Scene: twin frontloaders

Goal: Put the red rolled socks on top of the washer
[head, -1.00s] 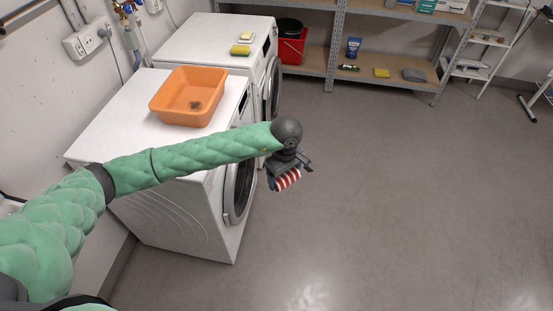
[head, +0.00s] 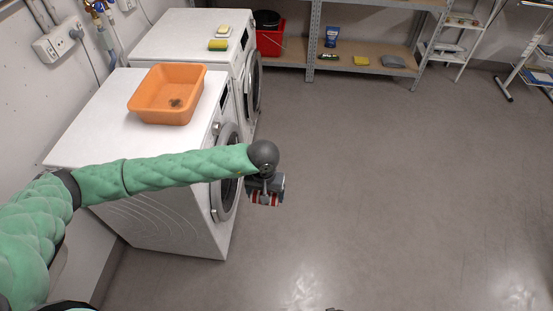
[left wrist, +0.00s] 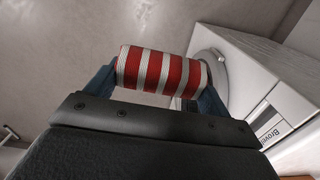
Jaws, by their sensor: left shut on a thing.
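The red rolled socks, striped red and white (left wrist: 163,72), are held between the two fingers of my left gripper (left wrist: 155,84). In the head view my left gripper (head: 266,196) hangs in front of the near machine, over the floor, with the striped socks (head: 265,199) partly hidden below it. Two white front-loading machines stand along the left wall: a near one (head: 80,125) and a far one (head: 160,40). I cannot read in the head view which is the washer. The near one also shows in the left wrist view (left wrist: 255,65). My right gripper does not show.
An orange basin (head: 160,112) with a small dark thing inside sits on the near machine. A green-yellow sponge (head: 218,45) and a soap-like block (head: 223,31) lie on the far machine. A red bucket (head: 270,42) and shelves (head: 345,62) stand behind. The floor at right is clear.

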